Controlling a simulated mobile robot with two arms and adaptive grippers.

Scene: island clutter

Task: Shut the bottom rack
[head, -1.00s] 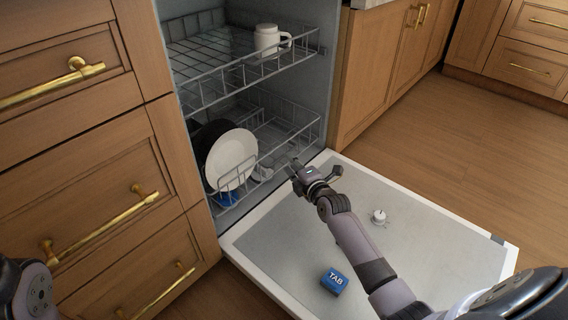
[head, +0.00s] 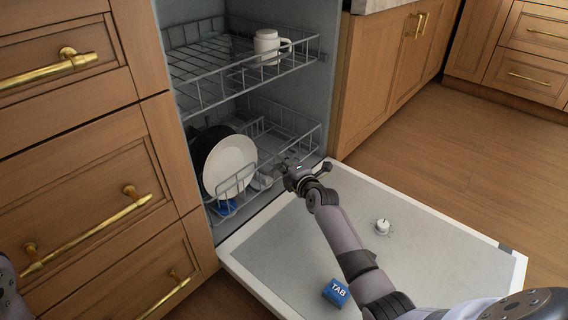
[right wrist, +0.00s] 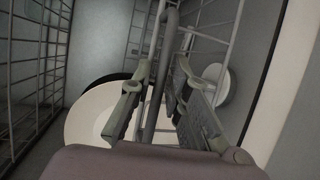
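The bottom rack (head: 300,137) is a grey wire basket low in the dishwasher, with its front rim near the opening. It holds a white plate (head: 230,166), a dark plate (head: 207,141) behind it, and a small white piece (head: 261,181). My right gripper (head: 284,168) is at the front of this rack, over the inner edge of the lowered door. In the right wrist view its fingers (right wrist: 160,85) are apart, with a grey rack wire (right wrist: 154,105) running between them. Whether they touch it is unclear. My left gripper is out of view.
The lowered dishwasher door (head: 440,235) lies open under my right arm, with a blue TAB box (head: 336,292) and a white knob-like piece (head: 382,226) on it. The upper rack (head: 215,75) holds a white mug (head: 267,45). Drawers (head: 90,190) stand close on the left.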

